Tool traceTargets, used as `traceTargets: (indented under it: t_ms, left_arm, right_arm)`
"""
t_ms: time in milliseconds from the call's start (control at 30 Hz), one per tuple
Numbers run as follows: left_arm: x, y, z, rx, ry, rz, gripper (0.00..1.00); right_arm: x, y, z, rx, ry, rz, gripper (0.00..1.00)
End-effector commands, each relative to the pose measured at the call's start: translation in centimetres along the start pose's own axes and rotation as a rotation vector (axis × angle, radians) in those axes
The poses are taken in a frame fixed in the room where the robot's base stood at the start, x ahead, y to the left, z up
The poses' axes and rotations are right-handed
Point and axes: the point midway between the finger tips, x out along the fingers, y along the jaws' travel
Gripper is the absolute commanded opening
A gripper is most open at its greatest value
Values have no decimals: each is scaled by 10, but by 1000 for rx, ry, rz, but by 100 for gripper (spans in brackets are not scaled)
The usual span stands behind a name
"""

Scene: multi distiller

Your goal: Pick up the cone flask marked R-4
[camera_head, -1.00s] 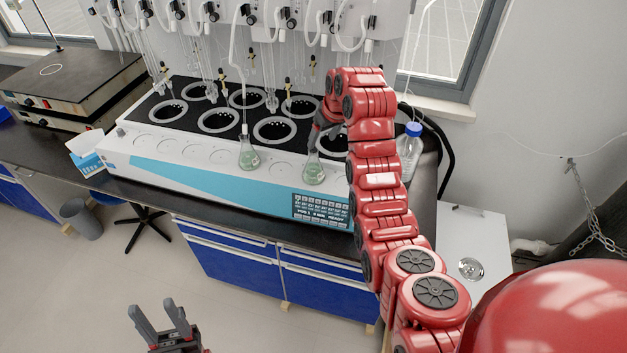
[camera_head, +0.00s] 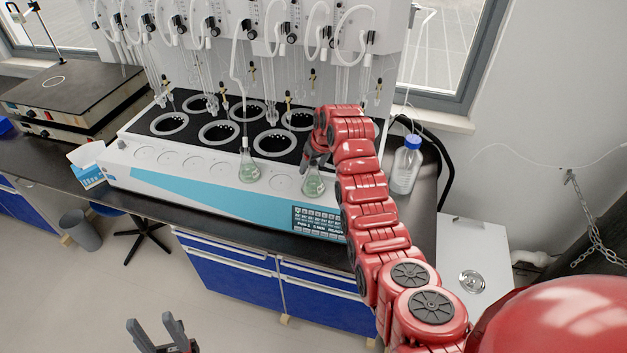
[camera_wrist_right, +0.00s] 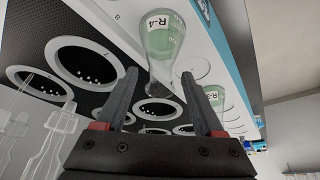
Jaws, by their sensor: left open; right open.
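The cone flask marked R-4 (camera_wrist_right: 162,38), clear with pale green liquid, is in the right wrist view with its label showing. In the head view it is the right-hand flask (camera_head: 313,186) on the white front ledge of the distiller. My right gripper (camera_wrist_right: 162,80) is open, its fingers on either side of the flask's narrow neck. In the head view the right gripper (camera_head: 316,156) is just above the flask, partly hidden by my arm. My left gripper (camera_head: 152,324) is open and empty, low at the left, away from the bench.
A similar green flask (camera_head: 249,172) stands to the left on the ledge, under a white tube. The distiller (camera_head: 200,185) has several ringed wells and glass tubes hanging behind. A blue-capped bottle (camera_head: 405,168) stands right of my right arm.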

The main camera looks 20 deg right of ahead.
Motion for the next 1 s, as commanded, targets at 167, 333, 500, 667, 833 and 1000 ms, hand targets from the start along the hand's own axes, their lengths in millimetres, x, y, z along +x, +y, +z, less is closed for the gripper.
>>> traceTargets:
  t_ms: [167, 333, 500, 667, 833, 1000]
  left_arm:
    - [0, 0, 0, 0, 0, 0, 48]
    - [0, 0, 0, 0, 0, 0, 48]
    - [0, 0, 0, 0, 0, 0, 48]
    - [0, 0, 0, 0, 0, 0, 48]
    - [0, 0, 0, 0, 0, 0, 48]
    - [0, 0, 0, 0, 0, 0, 48]
  right_arm:
    - [0, 0, 0, 0, 1, 0, 50]
    - [0, 0, 0, 0, 1, 0, 19]
    - [0, 0, 0, 0, 1, 0, 0]
    - [0, 0, 0, 0, 1, 0, 0]
    - [0, 0, 0, 0, 1, 0, 0]
    - [0, 0, 0, 0, 1, 0, 0]
